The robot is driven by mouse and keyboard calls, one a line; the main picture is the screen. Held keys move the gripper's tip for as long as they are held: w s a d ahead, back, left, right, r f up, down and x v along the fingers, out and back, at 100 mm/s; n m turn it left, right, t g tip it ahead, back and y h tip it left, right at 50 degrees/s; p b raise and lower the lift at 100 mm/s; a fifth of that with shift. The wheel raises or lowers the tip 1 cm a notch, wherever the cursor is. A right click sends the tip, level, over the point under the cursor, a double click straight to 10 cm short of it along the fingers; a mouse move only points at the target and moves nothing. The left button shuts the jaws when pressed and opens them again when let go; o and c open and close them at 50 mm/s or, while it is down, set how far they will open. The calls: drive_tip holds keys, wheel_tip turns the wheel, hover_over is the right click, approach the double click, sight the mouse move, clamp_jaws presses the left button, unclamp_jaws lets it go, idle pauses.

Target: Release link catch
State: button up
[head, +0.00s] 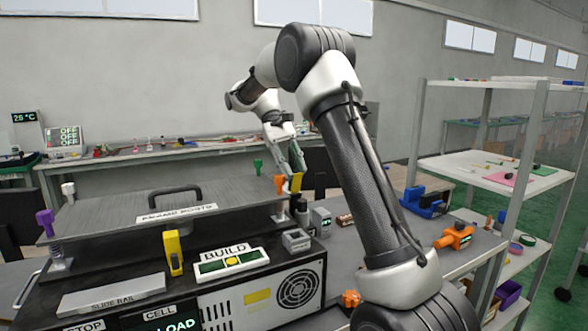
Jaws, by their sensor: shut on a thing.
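A dark plate (110,214) with a black handle lies on top of the bench machine, with coloured levers at its corners. A yellow catch (173,252) stands upright at the plate's front edge. A second yellow piece (296,183) shows at the plate's right end, beside an orange lever (279,185). My gripper (294,165) comes down over this right end and is shut on the yellow piece, as far as the small view shows. The exact contact is partly hidden by the fingers. Which yellow part is the link catch is not labelled readably.
A green lever (258,166), white lever (68,189) and purple lever (45,222) stand around the plate. The BUILD panel (230,262) sits in front. Small grey blocks stand close below my gripper. A shelf rack (490,165) is at the right.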

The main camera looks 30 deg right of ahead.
drive_tip(key=shift+a, duration=0.1)
drive_tip(key=o, duration=0.7)
drive_tip(key=shift+o, duration=0.2)
